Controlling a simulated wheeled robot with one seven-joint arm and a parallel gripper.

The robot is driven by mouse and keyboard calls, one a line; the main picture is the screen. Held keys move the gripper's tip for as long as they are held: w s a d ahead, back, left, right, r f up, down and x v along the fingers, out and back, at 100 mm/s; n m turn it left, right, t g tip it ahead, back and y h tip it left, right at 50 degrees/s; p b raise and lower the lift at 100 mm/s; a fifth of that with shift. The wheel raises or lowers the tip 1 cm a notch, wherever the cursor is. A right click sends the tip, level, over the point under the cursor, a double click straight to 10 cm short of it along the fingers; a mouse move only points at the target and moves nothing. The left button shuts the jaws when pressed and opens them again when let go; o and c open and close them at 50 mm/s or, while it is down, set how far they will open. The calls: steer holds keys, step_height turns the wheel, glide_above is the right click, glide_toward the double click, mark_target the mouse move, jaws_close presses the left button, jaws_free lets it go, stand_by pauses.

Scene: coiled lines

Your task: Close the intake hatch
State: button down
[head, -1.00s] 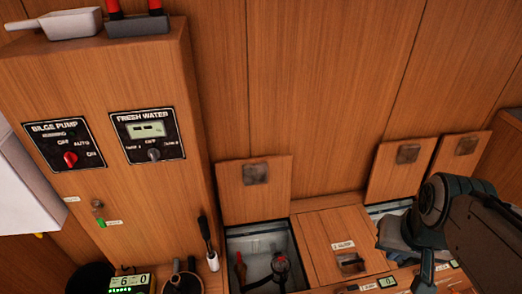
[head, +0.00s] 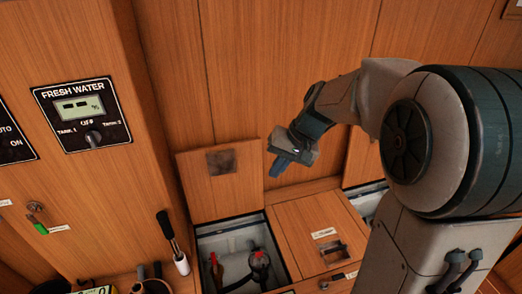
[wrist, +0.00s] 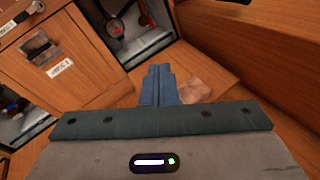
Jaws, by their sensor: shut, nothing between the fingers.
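A wooden hatch lid (head: 201,191) with a square metal plate stands raised at the back of an open white-walled compartment (head: 205,239). I cannot read a label that names it as the intake hatch. In the wrist view the lid (wrist: 222,73) and its plate lie just past my fingers, and the open compartment (wrist: 143,47) is above them. My gripper (head: 279,172) is shut and empty, near the lid's right edge in the head view. I cannot tell whether it touches the lid. The fingers (wrist: 159,78) hide part of the lid in the wrist view.
A closed wooden hatch (head: 297,232) with a recessed latch lies right of the open compartment. Another open compartment (head: 366,199) is partly behind my arm. A black-and-white handle (head: 172,240) stands left. The fresh water panel (head: 82,111) is on the cabinet.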

steer(key=w+f+m+t+y+b, duration=0.15)
steer(key=w+f+y+b, duration=0.6)
steer(key=w+f, duration=0.75)
steer(key=w+d+f+m+t+y+b, duration=0.2)
steer(key=w+d+f+t+b, duration=0.1)
steer(key=w+d+f+b, duration=0.25)
steer(key=w+d+f+m+t+y+b, duration=0.1)
steer(key=w+d+f+t+b, duration=0.1)
steer(key=w+d+f+b, duration=0.35)
steer(key=w+r+x, duration=0.1)
steer(key=r+x, duration=0.1)
steer(key=x, duration=0.9)
steer(key=shift+w+a+b, duration=0.15)
steer(key=shift+w+b, duration=0.05)
steer(key=shift+b, duration=0.15)
